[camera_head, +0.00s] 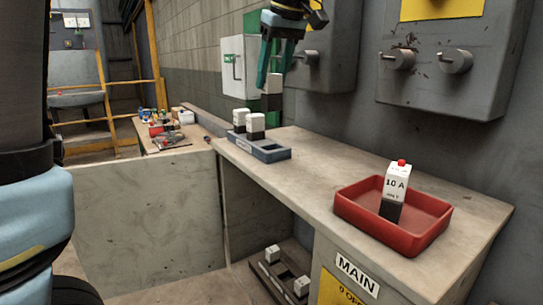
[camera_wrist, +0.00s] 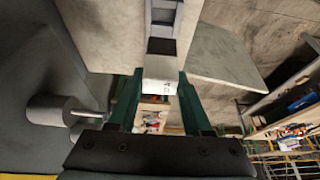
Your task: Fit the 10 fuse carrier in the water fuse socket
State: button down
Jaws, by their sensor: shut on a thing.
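My gripper (camera_head: 273,78) is high at the back of the bench, shut on a fuse carrier. Another carrier, marked 10 A (camera_head: 396,182), with a red top, stands tilted in a red tray (camera_head: 432,232). I see no water label.
Grey wall boxes with knobs (camera_head: 456,62) stand behind the bench (camera_head: 325,170). A lower shelf holds a dark block (camera_head: 270,280) with white-topped carriers. A MAIN label (camera_head: 357,273) is on the bench front. The bench between the socket block and tray is clear.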

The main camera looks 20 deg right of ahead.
aim_at(275, 111)
jog(key=shift+f+b, duration=0.3)
jog(key=shift+b, duration=0.95)
jog(key=shift+r+b, duration=0.15)
jog(key=shift+b, duration=0.55)
notch_tip(275, 111, down, 9)
jog(key=shift+s+f+p, duration=0.1)
jog(key=shift+f+p, duration=0.1)
jog(key=shift+p, duration=0.15)
jog(key=shift+f, duration=0.1)
jog(key=shift+f, duration=0.15)
jog(key=shift+c, duration=1.7)
grip_release()
jog(key=v, duration=1.2)
jog(key=shift+r+b, duration=0.3)
jog(key=shift+b, duration=0.05)
